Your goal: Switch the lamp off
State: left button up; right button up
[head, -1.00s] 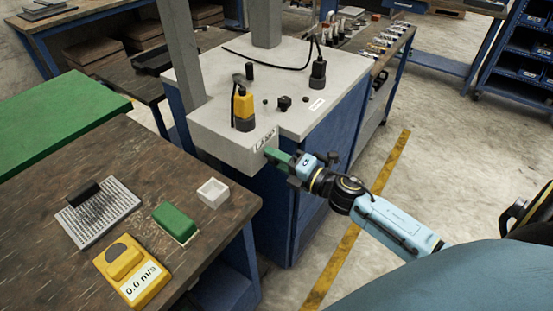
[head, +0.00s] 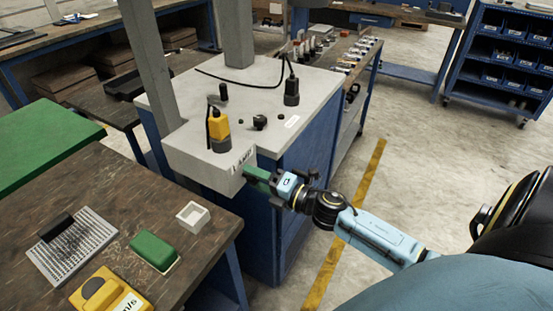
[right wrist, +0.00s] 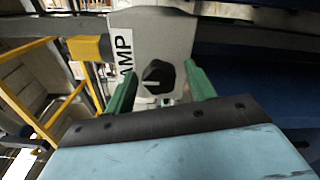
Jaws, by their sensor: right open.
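The lamp's grey switch box (head: 205,160) is fixed at the near left corner of the grey-topped cabinet and bears a label ending in "AMP" (right wrist: 123,52). In the right wrist view, a black rotary knob (right wrist: 158,76) with a white pointer mark sits on the box face. My right gripper (head: 250,178) is at the box's front right face, its green fingers pointing at it. In the right wrist view the open fingers (right wrist: 160,90) stand on either side of the knob, with gaps showing. The knob is hidden in the head view. My left gripper is not in view.
A yellow and black plug-like device (head: 219,130) stands on the box. Black connectors and a cable lie on the cabinet top (head: 165,95).

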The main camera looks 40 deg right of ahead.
jog(key=v, duration=1.3)
jog(key=shift+b, duration=0.4)
jog(key=shift+w, duration=0.1)
